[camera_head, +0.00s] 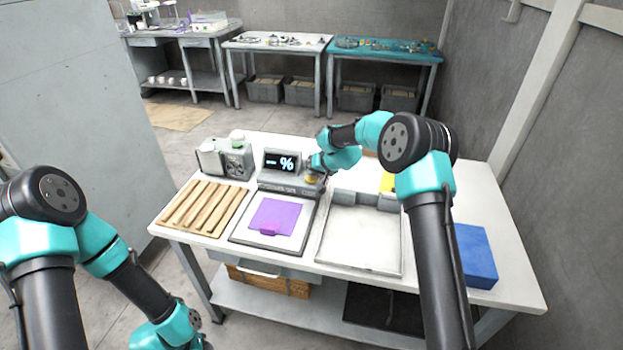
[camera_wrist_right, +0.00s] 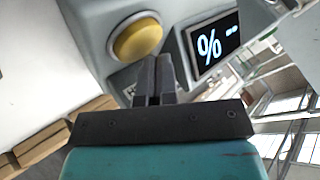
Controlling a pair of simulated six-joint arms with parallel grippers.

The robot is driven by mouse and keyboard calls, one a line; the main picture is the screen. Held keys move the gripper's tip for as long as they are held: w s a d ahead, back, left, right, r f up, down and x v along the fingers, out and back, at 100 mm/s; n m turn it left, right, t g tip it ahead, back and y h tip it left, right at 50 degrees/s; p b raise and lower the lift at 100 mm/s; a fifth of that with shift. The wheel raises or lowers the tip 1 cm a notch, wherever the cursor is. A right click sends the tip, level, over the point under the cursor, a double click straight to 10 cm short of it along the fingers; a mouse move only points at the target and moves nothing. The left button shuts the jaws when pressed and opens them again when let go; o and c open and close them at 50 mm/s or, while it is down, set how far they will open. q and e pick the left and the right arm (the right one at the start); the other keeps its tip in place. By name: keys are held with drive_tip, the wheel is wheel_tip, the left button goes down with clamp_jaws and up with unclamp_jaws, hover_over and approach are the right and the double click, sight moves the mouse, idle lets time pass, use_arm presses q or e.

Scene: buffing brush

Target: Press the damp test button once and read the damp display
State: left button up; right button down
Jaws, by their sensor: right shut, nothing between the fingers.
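The damp tester (camera_head: 290,184) is a grey unit at the middle of the table, with a tilted dark display (camera_head: 283,162). The display shows dashes and a "%" sign; it also shows in the right wrist view (camera_wrist_right: 212,45). The round yellow test button (camera_wrist_right: 137,40) is on the tester's face beside the display; in the head view it is partly hidden by my right arm. My right gripper (camera_wrist_right: 155,62) is shut and empty, its fingertips close to the button; I cannot tell whether they touch it. My left gripper is outside the frame; its arm hangs at lower left.
A purple cloth (camera_head: 277,216) lies on a white pad before the tester. Wooden slats (camera_head: 203,207) lie left and a shallow grey tray (camera_head: 362,238) right. A blue block (camera_head: 474,257) is at the right edge. A grey device (camera_head: 236,158) stands behind the slats.

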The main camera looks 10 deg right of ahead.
sight(313, 178)
drive_tip(key=shift+f, duration=0.55)
idle(0.7)
drive_tip(key=shift+r, duration=0.95)
drive_tip(key=shift+r, duration=2.55)
